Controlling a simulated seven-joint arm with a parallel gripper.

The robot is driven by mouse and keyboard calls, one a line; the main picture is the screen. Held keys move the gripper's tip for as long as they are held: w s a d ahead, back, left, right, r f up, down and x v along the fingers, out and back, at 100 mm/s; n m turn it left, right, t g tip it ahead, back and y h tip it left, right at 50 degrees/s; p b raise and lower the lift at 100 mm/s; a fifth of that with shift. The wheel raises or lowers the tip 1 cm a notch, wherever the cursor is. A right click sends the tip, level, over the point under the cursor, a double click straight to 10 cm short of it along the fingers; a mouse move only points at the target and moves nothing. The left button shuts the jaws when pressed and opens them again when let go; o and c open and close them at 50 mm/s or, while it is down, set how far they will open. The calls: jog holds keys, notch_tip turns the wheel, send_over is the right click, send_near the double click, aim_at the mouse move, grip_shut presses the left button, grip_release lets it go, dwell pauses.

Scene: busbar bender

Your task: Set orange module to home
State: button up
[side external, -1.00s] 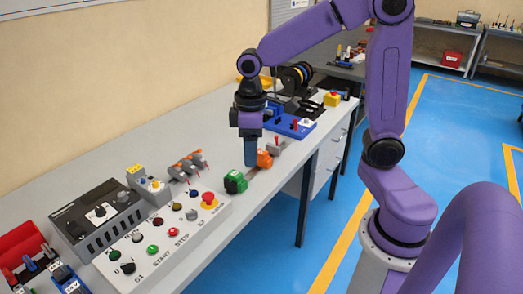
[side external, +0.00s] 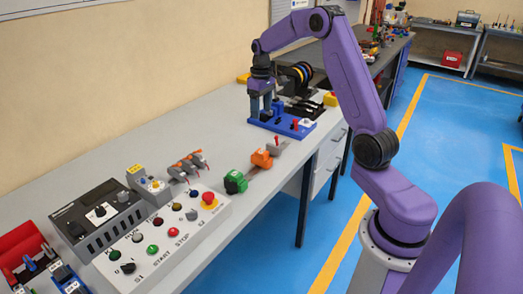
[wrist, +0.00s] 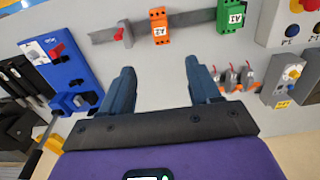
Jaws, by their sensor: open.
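The orange module (side external: 262,158) sits on the grey rail at the bench's front edge, between the green module (side external: 235,182) and a grey clip with a red lever (side external: 275,146). In the wrist view the orange module (wrist: 159,26) shows a label that looks like A2, and the green module (wrist: 230,16) one like A1. My gripper (side external: 262,113) is open and empty, raised over the bench near the blue bender. In the wrist view its two fingertips (wrist: 158,70) are wide apart with nothing between them, and the orange module is beyond them.
The blue bender base (side external: 285,124) with a red-tipped lever is close to my gripper. A control panel (side external: 160,240) with several buttons stands at the left. Several orange-handled clips (side external: 188,166) lie behind the green module. Bare bench lies between the clips and the bender.

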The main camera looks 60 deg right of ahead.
aim_at(261, 152)
notch_tip(261, 152, down, 17)
jog(key=shift+f, duration=0.1)
dwell(0.5)
